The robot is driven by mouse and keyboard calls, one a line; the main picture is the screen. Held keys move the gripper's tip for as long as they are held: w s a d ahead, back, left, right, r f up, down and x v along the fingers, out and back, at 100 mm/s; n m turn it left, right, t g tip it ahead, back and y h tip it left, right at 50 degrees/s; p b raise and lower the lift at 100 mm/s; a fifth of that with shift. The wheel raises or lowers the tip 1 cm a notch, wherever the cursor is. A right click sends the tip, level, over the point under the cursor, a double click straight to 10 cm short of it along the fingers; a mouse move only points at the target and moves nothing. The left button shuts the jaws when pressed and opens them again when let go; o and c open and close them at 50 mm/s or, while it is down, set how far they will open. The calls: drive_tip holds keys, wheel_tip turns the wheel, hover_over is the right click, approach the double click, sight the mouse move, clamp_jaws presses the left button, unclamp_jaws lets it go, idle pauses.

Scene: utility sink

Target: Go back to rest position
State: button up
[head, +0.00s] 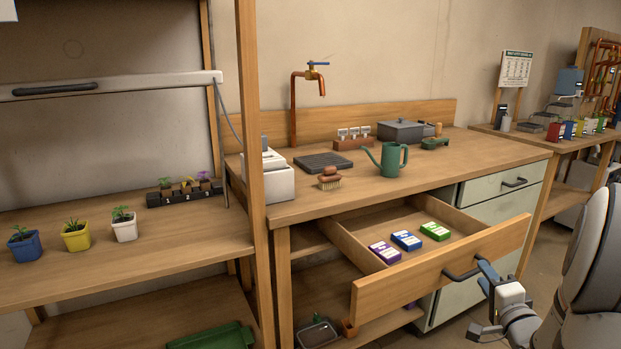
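My gripper (479,300) is at the lower right, in front of the pulled-out wooden drawer (410,284). Its two fingers look spread apart, one high and one low, with nothing seen between them. The upper finger is close to the right end of the drawer's dark handle (460,275); I cannot tell whether they touch. My arm reaches in from the right edge. Inside the drawer lie a purple packet (384,252), a blue packet (406,240) and a green packet (435,231).
A green watering can (391,160), a brush (329,178) and a grey box (400,131) stand on the workbench (300,205). Potted seedlings (76,236) sit on the left shelf. The open drawer juts out beside my gripper. Clear floor (545,262) shows on the right.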

drive_tip(key=s+a+r+n+g+h+p, duration=0.25)
drive_tip(key=a+r+n+g+p, duration=0.55)
drive_tip(key=r+p, duration=0.55)
drive_tip(key=s+a+r+n+g+y+p, duration=0.1)
drive_tip(key=s+a+r+n+g+p, duration=0.2)
drive_tip(key=s+a, duration=0.5)
drive_tip(key=s+a+r+n+g+y+p, duration=0.2)
drive_tip(key=s+a+r+n+g+p, duration=0.2)
drive_tip(key=s+a, duration=0.5)
wheel_tip(320, 180, up, 3)
drive_tip(key=p, duration=0.3)
drive_tip(key=shift+s+f+n, duration=0.15)
drive_tip(key=shift+n, duration=0.25)
drive_tip(key=shift+y, duration=0.25)
